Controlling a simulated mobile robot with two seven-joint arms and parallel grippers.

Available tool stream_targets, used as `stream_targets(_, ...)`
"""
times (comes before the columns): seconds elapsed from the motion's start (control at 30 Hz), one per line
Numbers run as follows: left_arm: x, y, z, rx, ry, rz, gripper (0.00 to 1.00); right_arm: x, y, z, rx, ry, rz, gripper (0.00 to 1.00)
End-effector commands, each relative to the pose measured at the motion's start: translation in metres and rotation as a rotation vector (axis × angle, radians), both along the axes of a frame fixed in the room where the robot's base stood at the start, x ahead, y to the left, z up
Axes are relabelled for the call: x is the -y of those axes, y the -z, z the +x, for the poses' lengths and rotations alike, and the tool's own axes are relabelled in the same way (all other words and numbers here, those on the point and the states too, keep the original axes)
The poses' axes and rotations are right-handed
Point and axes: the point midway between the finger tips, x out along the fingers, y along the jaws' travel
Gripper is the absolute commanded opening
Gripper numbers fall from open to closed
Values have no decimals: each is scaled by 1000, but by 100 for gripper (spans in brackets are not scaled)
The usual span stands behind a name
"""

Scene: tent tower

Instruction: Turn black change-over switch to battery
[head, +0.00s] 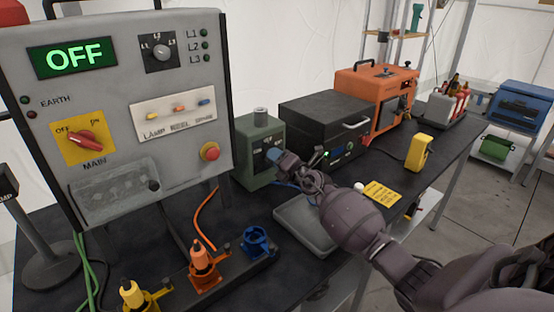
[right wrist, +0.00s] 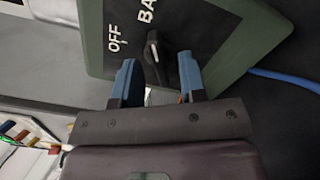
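The green box (head: 253,136) stands on the bench in the head view, where my arm and gripper hide the switch. My right gripper (head: 273,155) is at the front of this box. In the right wrist view its two blue fingertips (right wrist: 157,72) are apart, one on each side of the switch handle, with a visible gap. My left gripper is not in view.
A grey panel (head: 120,60) reading "OFF" stands left of the box. A black case (head: 325,120) and an orange unit (head: 360,90) stand to the right. A grey tray (head: 300,225) and coloured connectors (head: 203,255) lie in front. A blue cable (right wrist: 285,78) runs beside the box.

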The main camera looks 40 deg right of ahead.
Motion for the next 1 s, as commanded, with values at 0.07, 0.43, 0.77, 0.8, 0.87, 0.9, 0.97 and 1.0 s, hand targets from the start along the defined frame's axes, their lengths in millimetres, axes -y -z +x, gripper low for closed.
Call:
stream_targets(0.07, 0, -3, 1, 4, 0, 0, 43, 0, -1, -5, 0, 0, 1, 38)
stream_targets(0.43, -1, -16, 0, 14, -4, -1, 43, 5, -2, -61, 1, 2, 1, 38)
stream_targets(0.77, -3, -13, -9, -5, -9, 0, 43, 8, -1, -101, 0, 1, 1, 38)
stream_targets(0.8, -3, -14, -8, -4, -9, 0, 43, 8, -1, -103, 0, 1, 1, 38)
stream_targets(0.87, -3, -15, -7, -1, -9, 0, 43, 8, 0, -105, 0, 0, 1, 38)
stream_targets(0.9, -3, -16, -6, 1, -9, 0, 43, 9, 0, -106, -1, 0, 1, 38)
stream_targets(0.97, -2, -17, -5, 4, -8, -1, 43, 9, 0, -107, -1, 0, 1, 38)
stream_targets(1.0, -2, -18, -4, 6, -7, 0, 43, 9, 0, -107, 0, 0, 1, 38)
